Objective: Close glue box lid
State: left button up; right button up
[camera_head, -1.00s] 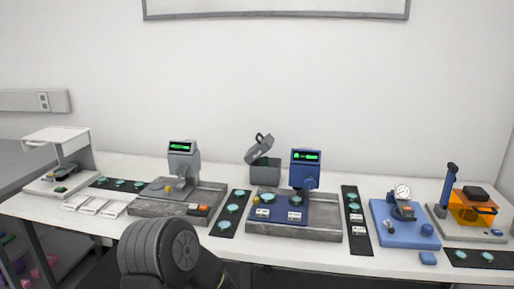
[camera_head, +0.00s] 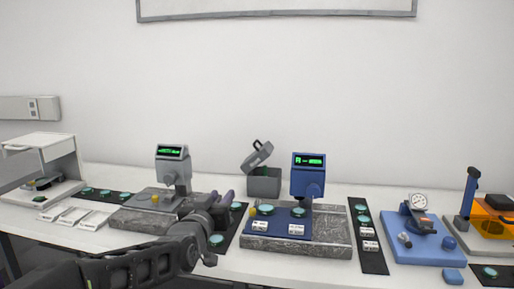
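The glue box (camera_head: 264,185) is a grey box at the back of the table, behind the blue gauge station. Its grey lid (camera_head: 257,155) stands open, tilted up above the box, with a handle on top. My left gripper (camera_head: 226,200) is in front and to the left of the box, over the middle of the table, apart from the lid. It looks dark and small, and I cannot tell how far its fingers are apart. Nothing is clearly seen in it. My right gripper is not in view.
A grey gauge station (camera_head: 173,165) stands left of the box, and a blue gauge station (camera_head: 308,176) stands close in front on its right. Dark strips with teal discs lie between stations. A blue dial gauge stand (camera_head: 425,250) is at right.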

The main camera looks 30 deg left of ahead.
aim_at(261, 153)
jog(key=i+j, duration=0.2)
jog(key=i, duration=0.15)
jog(key=i+j, duration=0.2)
jog(key=i, duration=0.2)
jog(key=i+j, duration=0.15)
jog(key=i, duration=0.2)
